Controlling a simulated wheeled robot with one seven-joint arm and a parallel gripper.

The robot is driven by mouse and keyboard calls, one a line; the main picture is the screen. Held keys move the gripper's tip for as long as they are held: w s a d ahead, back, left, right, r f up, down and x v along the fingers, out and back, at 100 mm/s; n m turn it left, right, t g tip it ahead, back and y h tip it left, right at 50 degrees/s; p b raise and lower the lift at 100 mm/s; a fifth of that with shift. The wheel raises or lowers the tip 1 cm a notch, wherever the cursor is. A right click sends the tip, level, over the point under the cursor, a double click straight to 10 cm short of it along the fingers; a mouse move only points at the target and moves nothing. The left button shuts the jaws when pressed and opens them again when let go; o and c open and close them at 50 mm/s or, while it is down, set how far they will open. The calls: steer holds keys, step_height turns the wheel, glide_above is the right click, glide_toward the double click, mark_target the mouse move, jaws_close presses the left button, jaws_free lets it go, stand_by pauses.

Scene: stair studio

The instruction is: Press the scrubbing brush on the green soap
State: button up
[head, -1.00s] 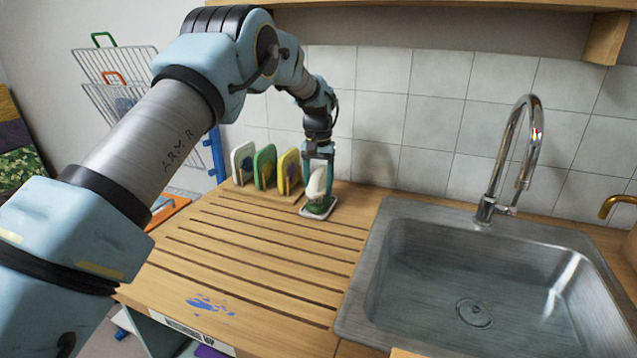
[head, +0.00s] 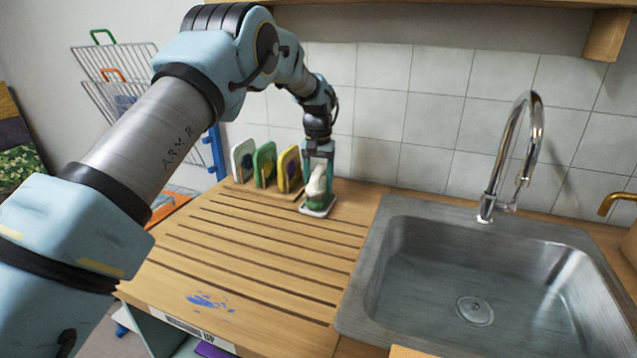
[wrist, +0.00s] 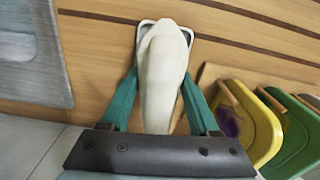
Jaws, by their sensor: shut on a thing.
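My gripper (head: 318,172) is shut on the scrubbing brush (head: 317,182), whose pale rounded back shows between the fingers. The brush also shows large in the wrist view (wrist: 162,75). In the head view the brush is over the green soap (head: 314,202), which sits on a small white dish (head: 318,212) on the wooden counter. The brush looks touching or very close to the soap; the contact itself is hidden. In the wrist view the brush covers the soap, and only the rim of the dish (wrist: 146,22) shows around its far end.
White, green and yellow boards (head: 265,165) stand in a rack just left of my gripper. The steel sink (head: 400,215) with a tall faucet (head: 530,130) is at right. A tiled wall is close behind. The slatted counter (head: 250,250) in front is clear except for a blue stain (head: 210,302).

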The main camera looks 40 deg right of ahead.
mark_target(318, 170)
steer(key=shift+f, duration=0.45)
stand_by(1.3)
steer(key=shift+r+p, duration=2.4)
steer(key=shift+r, duration=1.2)
steer(key=shift+s+a, duration=0.1)
